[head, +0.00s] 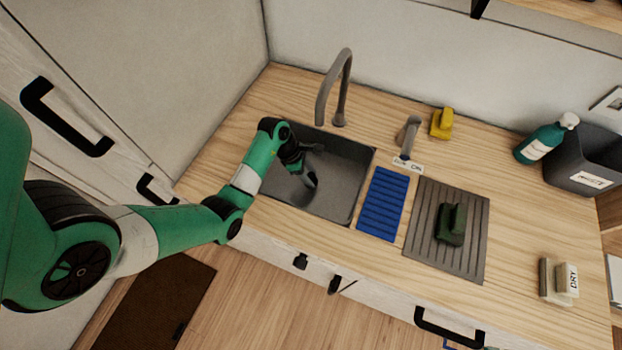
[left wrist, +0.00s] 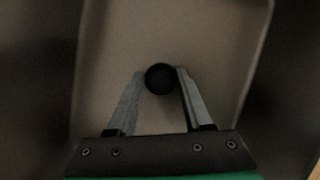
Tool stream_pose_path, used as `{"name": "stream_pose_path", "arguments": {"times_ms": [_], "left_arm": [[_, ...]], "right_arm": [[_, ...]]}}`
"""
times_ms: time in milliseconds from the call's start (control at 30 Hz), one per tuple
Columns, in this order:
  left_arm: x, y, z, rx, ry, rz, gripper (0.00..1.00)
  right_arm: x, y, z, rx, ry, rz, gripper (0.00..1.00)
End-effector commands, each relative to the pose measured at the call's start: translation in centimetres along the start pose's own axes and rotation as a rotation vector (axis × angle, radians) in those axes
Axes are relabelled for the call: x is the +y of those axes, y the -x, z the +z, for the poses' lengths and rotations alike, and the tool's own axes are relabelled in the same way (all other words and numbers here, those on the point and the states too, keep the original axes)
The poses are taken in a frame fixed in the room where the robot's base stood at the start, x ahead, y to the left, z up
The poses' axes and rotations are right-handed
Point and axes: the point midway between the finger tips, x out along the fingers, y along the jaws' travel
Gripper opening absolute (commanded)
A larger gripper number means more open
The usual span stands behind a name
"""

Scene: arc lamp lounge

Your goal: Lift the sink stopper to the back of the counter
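The sink stopper is a dark round piece (left wrist: 160,77) between the fingertips in the left wrist view. My left gripper (left wrist: 161,82) has a finger on each side of it, with little or no gap. I cannot tell whether the fingers press on it. In the head view my left gripper (head: 311,178) reaches down inside the grey sink basin (head: 345,165), and the stopper cannot be made out apart from the dark fingers. The wooden counter's back strip (head: 385,110) runs behind the sink. My right gripper is not in view.
A yellow object (head: 442,123), a teal bottle (head: 540,143) and a grey bin (head: 580,165) are farther right. A blue mat (head: 383,205) and a ribbed board (head: 470,215) lie beside the basin.

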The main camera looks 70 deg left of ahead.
Motion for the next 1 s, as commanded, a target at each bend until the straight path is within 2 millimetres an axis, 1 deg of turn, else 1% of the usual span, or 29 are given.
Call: {"name": "stream_pose_path", "arguments": {"times_ms": [33,233,267,533,667,733,800,833,867,1000], "left_arm": [[0.0,0.0,0.0,0.0,0.0,0.0,0.38],[0.0,0.0,0.0,0.0,0.0,-0.001,0.02],[0.0,0.0,0.0,0.0,0.0,-0.001,0.0],[0.0,0.2,0.1,0.0,0.0,0.0,0.0],[0.0,1.1,0.5,-0.001,0.0,0.0,0.0],[0.1,2.0,0.8,-0.001,-0.001,0.001,0.0],[0.1,3.3,1.4,-0.001,-0.001,0.001,0.0],[-0.2,3.9,1.6,-0.001,-0.002,0.001,0.0],[-0.8,4.5,1.8,-0.002,-0.003,0.001,0.0],[-4.1,8.4,3.0,-0.002,-0.004,0.002,0.0]], "right_arm": [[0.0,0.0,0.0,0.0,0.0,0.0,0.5],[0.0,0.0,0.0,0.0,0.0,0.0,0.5],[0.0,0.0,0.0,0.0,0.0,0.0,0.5],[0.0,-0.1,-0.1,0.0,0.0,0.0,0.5],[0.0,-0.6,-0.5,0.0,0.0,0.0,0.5],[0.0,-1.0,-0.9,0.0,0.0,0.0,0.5],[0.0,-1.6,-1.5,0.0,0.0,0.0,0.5],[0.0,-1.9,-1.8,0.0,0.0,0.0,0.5],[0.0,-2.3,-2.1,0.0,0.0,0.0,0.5],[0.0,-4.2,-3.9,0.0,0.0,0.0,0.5]]}}
